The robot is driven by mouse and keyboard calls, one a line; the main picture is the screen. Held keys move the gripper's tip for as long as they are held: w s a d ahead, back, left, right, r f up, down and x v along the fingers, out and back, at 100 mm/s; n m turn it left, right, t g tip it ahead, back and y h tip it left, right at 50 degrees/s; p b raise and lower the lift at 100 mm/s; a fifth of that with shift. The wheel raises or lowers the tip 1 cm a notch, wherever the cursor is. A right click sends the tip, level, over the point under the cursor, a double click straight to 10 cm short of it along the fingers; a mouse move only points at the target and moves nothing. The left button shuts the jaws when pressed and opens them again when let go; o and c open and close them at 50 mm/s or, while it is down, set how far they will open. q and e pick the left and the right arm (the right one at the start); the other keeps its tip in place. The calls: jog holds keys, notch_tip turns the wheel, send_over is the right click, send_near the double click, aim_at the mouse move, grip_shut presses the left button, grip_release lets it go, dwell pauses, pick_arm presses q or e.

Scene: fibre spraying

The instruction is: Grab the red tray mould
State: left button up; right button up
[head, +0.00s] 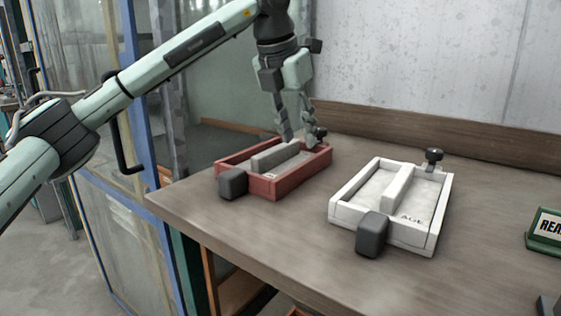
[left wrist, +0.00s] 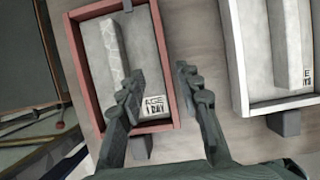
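The red tray mould (head: 300,179) lies on the table at the centre left, with a grey bar across its pale inside and a dark grey block at its near corner. It also shows in the left wrist view (left wrist: 82,70), with printed lettering inside. My left gripper (head: 298,138) points down at the tray's far part and is open. In the left wrist view, its fingers (left wrist: 158,78) are apart, one over the tray's inside and one outside the right wall, with that red wall between them. Whether a finger touches it I cannot tell. My right gripper is not in view.
A white tray mould (head: 432,240) with a dark knob and block lies to the right, with a gap of bare table (head: 290,235) between. A green sign (head: 546,232) stands at the right edge. A glazed blue-framed partition is on the left.

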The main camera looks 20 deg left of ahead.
aim_at(305, 163)
pick_arm(q)
jog(key=x, duration=0.3)
jog(key=s+x, duration=0.1)
jog(key=x, duration=0.2)
jog(key=shift+d+f, duration=0.2)
jog(key=shift+f, duration=0.2)
jog(key=shift+s+f, duration=0.1)
grip_shut()
